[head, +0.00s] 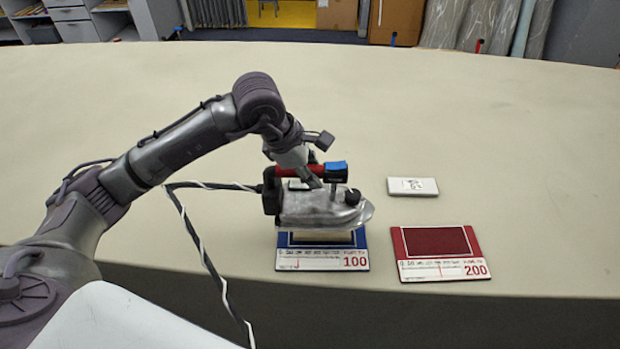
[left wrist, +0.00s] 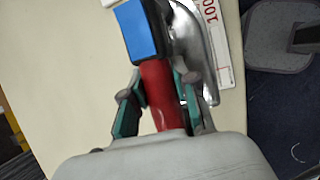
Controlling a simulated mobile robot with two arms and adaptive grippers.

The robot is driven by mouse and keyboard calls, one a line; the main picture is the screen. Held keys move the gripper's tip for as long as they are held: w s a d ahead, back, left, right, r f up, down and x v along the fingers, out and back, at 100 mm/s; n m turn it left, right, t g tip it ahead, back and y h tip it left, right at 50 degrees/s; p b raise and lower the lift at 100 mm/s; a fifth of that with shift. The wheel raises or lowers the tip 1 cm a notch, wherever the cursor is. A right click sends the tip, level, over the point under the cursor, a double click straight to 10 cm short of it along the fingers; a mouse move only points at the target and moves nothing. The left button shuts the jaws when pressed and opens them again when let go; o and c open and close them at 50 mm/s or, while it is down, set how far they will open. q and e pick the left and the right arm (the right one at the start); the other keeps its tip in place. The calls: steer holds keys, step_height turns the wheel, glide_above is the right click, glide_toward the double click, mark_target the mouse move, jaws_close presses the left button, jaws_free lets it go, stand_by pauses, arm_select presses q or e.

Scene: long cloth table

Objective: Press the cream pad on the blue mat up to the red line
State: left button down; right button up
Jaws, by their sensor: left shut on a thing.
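My left gripper (head: 311,179) is shut on the red handle of a grey metal iron (head: 310,208). In the left wrist view, green-lined fingers (left wrist: 157,92) flank that red handle, which has a blue end piece. The iron is over the blue mat (head: 363,241), its pointed end to the right. The cream pad (head: 322,237) shows only as a strip below the iron; the rest is hidden. I cannot tell whether the iron touches the pad. The mat's front label reads 100 and has a scale with a short red line (head: 298,264). My right gripper is not in view.
A red mat (head: 398,244) marked 200 lies to the right, near the table's front edge. A small white block (head: 412,186) lies behind it. The iron's black-and-white cord (head: 184,212) hangs over the front edge. The cloth table (head: 500,130) is clear behind.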

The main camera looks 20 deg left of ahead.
mark_target(315, 197)
arm_select(q)
steer(key=shift+w+f, duration=0.1)
steer(key=shift+w, duration=0.05)
steer(key=shift+f+b, duration=0.5)
steer(key=shift+f, duration=0.15)
steer(key=shift+f+b, duration=0.45)
steer(key=shift+f, duration=0.45)
steer(key=shift+f+b, duration=0.35)
steer(key=shift+f, duration=0.55)
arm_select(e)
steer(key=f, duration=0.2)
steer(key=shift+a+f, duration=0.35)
arm_select(q)
steer(key=shift+f+b, duration=0.7)
steer(key=shift+b, duration=0.2)
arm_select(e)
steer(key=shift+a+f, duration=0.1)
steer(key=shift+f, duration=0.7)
arm_select(q)
steer(key=shift+f, duration=0.1)
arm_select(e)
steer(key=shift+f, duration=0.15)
